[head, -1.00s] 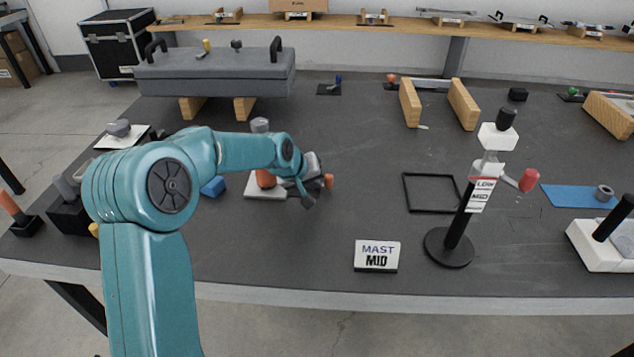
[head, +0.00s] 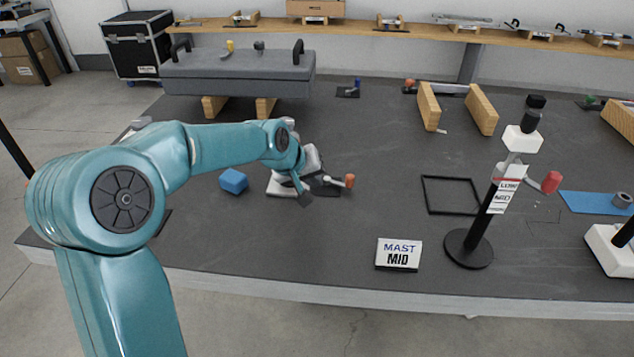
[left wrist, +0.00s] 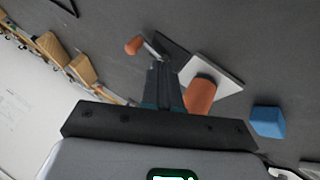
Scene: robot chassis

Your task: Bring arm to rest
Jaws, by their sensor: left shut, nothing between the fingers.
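My teal left arm comes in from the left of the head view and reaches over the table (head: 330,250). Its gripper (head: 303,198) points down in front of a white plate (head: 278,190). In the left wrist view the gripper (left wrist: 160,68) has its fingers together with nothing between them. An orange cylinder (left wrist: 200,95) stands on the white plate (left wrist: 222,72) beside the fingers there; the arm hides it in the head view. I cannot tell whether the fingers touch anything. My right gripper is not in view.
A blue block (head: 233,181) lies left of the plate, and an orange-tipped lever (head: 349,181) right of it. A MAST MID sign (head: 399,254) and a black-based mast stand (head: 469,249) are further right. A grey case (head: 238,73) rests behind. The front middle is bare.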

